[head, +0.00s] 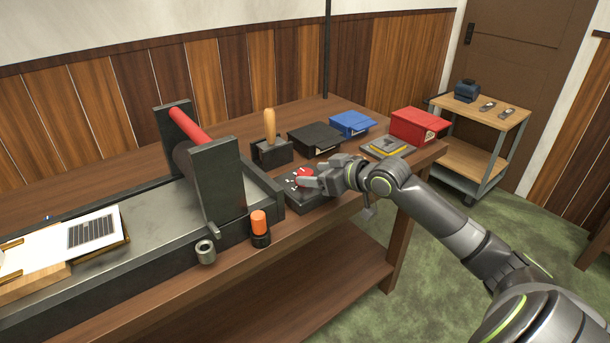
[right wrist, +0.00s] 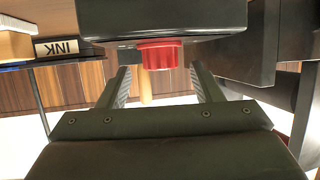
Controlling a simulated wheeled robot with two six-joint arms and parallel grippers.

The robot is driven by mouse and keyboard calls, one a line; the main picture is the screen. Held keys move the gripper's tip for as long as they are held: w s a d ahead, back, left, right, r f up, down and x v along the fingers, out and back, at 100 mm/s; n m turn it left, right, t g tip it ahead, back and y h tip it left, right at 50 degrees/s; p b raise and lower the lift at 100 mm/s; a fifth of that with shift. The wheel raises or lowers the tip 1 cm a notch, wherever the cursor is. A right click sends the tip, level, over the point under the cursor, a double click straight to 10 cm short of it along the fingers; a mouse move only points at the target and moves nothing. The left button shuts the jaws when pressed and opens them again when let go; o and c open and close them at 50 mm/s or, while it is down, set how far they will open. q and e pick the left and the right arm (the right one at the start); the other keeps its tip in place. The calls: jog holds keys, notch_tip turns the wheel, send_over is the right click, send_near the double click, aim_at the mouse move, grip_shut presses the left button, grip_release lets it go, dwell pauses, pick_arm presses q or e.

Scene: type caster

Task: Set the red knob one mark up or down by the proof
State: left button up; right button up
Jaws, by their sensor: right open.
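The red knob (head: 304,172) sits on a dark control box (head: 298,193) on the bench, partly hidden by my right gripper (head: 318,180). In the right wrist view, the red knob (right wrist: 160,54) appears between the two finger ends of my open right gripper (right wrist: 160,80), with gaps on both sides. I cannot tell whether the fingers touch it. The knob's marks cannot be read. The proof, a white sheet (head: 55,243) with a block of dark stripes, lies at the left on the press bed. My left gripper is out of view.
The press with its red roller (head: 190,124) stands left of the knob. An orange-capped part (head: 259,222) is close by in front. Behind are a wooden-handled tool (head: 270,128), black (head: 314,139), blue (head: 351,124) and red (head: 418,125) boxes. A cart (head: 480,115) stands at right.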

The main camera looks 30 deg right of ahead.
aim_at(310, 174)
jog(key=x, duration=0.3)
jog(key=shift+w+a+f, duration=0.1)
jog(key=shift+w+f, duration=0.05)
jog(key=shift+w, duration=0.3)
jog(key=c, duration=1)
jog(key=shift+f, duration=0.1)
jog(key=shift+b, duration=0.35)
